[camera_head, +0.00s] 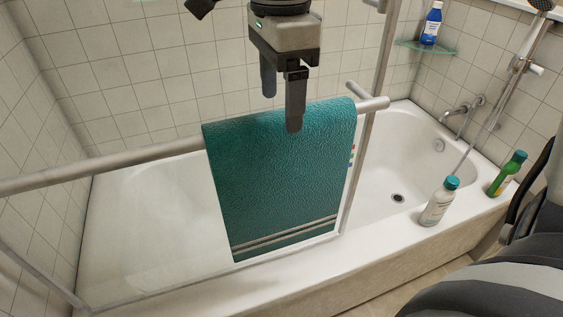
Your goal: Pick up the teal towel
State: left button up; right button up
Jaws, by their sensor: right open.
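The teal towel (275,185) hangs over a grey metal rail (120,162) in front of the bathtub, with pale stripes near its lower hem. My right gripper (281,112) points down over the towel's top edge, and its jaws are open and empty. Its nearer finger overlaps the front of the towel's top in the picture; the farther finger ends just above the top edge. I cannot tell whether either finger touches the cloth. My left gripper is not in view.
A clear glass screen below the rail stands along the white bathtub (400,170). A white bottle with a teal cap (438,205) and a green bottle (507,175) stand on the tub's rim. A blue bottle (431,25) stands on a corner shelf (425,48).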

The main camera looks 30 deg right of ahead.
aim_at(283, 133)
notch_tip(283, 133, down, 2)
jog(key=shift+s, duration=0.1)
notch_tip(283, 133, down, 4)
jog(key=shift+d+r+p, duration=0.15)
jog(key=shift+p, duration=0.25)
jog(key=shift+f, duration=0.4)
jog(key=c, duration=1.4)
jog(key=shift+c, duration=0.2)
jog(key=shift+r, duration=0.15)
